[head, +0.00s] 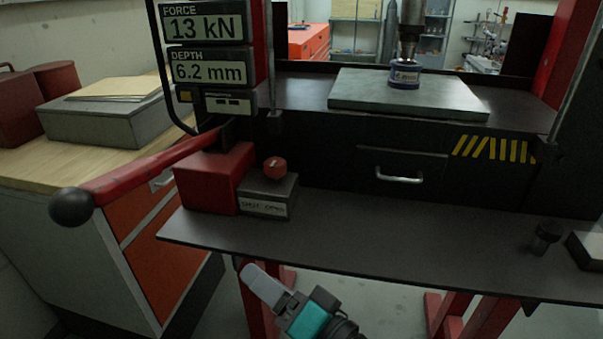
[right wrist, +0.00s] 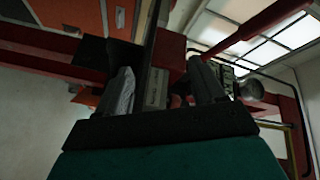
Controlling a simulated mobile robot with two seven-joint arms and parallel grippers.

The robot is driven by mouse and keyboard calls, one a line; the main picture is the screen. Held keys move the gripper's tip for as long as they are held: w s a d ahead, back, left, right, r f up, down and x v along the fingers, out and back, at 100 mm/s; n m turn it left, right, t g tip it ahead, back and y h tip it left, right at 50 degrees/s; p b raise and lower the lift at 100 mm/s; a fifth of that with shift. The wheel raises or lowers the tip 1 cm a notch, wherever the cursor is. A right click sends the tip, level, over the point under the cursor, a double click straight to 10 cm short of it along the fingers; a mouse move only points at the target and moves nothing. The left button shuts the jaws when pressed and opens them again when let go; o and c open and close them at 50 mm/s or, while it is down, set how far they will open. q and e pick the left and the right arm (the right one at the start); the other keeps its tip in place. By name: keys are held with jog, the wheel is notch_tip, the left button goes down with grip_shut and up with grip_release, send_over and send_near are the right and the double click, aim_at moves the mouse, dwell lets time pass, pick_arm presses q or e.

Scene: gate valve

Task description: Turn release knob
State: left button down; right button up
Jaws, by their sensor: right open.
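The release knob (head: 275,168) is a small red knob with a pale mark on top. It sits on a dark grey box (head: 268,192) with a white front label, on the press's front shelf. My right gripper (head: 258,280) is below and in front of the shelf edge in the head view, apart from the knob. In the right wrist view, its two fingers (right wrist: 162,85) are spread with nothing held. The box's label (right wrist: 155,88) shows between them; I cannot clearly make out the knob there. My left gripper is not in view.
A red block (head: 215,178) stands left of the knob box, with a red lever (head: 150,165) ending in a black ball above it. The dark shelf (head: 400,235) is clear to the right up to a small black part (head: 545,238). A wooden-topped cabinet (head: 100,170) stands left.

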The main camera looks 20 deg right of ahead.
aim_at(278, 174)
jog(key=w+d+r+m+h, duration=0.1)
jog(key=r+m+h, duration=0.2)
jog(key=m, duration=0.7)
jog(key=w+d+r+m+t+h, duration=0.1)
jog(key=w+d+r+m+h, duration=0.1)
jog(key=m, duration=0.8)
jog(key=w+d+r+m+h+p, duration=0.1)
jog(key=r+m+h, duration=0.3)
jog(key=m, duration=0.6)
jog(key=shift+w+d+t+h, duration=0.3)
jog(key=shift+w+d+h, duration=0.25)
jog(key=shift+d, duration=0.2)
jog(key=shift+f, duration=0.2)
jog(key=shift+w, duration=0.2)
jog(key=w, duration=0.4)
jog(key=w+d, duration=0.1)
jog(key=w, duration=0.3)
jog(key=w+p, duration=0.1)
jog(key=w, duration=0.3)
jog(key=shift+w+d, duration=0.15)
jog(key=shift+d, duration=0.1)
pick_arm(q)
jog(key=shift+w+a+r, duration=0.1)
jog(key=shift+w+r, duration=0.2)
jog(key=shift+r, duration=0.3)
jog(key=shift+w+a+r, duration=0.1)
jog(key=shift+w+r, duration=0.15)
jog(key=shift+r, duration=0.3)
pick_arm(e)
jog(key=shift+c, duration=0.4)
